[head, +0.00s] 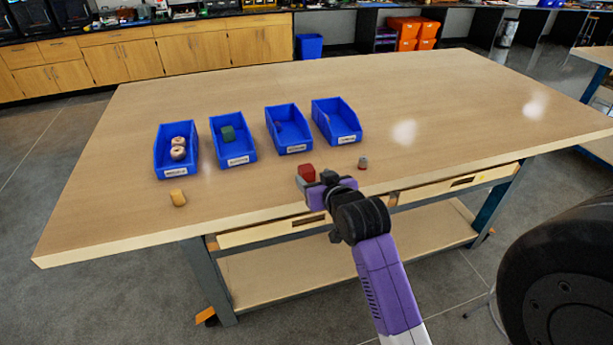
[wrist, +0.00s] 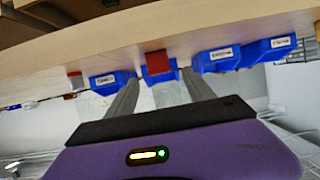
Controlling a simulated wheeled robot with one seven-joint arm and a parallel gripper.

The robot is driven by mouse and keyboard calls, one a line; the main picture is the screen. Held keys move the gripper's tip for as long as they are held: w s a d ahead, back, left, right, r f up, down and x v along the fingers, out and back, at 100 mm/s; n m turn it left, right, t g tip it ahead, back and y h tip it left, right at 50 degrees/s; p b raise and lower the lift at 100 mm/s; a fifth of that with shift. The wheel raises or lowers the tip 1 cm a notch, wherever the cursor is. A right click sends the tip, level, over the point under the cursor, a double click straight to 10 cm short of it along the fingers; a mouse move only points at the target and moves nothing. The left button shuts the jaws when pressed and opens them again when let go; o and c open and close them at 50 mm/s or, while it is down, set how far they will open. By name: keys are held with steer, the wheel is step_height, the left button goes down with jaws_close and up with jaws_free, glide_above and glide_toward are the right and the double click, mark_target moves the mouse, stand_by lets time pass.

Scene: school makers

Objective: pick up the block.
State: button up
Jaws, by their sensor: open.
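The block is a small red cube (head: 307,172) on the table near its front edge, just beyond my gripper in the head view. In the wrist view the red block (wrist: 156,63) lies ahead of the gap between the fingers, beside the table's edge. My gripper (wrist: 158,83) is open and empty, with its two grey fingers apart. In the head view my gripper (head: 312,183) is by the table's front edge, partly hidden by my own wrist. I cannot tell from the pictures how far the fingertips are from the block.
Blue bins (head: 321,107) stand in a row behind the block; one holds a green block (head: 228,134), another holds wooden pieces (head: 178,150). A wooden cylinder (head: 178,197) stands left, a small grey-red piece (head: 363,162) right. The table's right side is clear.

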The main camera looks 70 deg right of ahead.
mark_target(309, 174)
steer(key=shift+w+d+f, duration=0.15)
steer(key=shift+w+f, duration=0.05)
steer(key=shift+f, duration=0.05)
steer(key=shift+p+x, duration=0.65)
steer(key=shift+x, duration=2.9)
steer(key=shift+s+f, duration=0.15)
steer(key=shift+c, duration=0.4)
jaws_close()
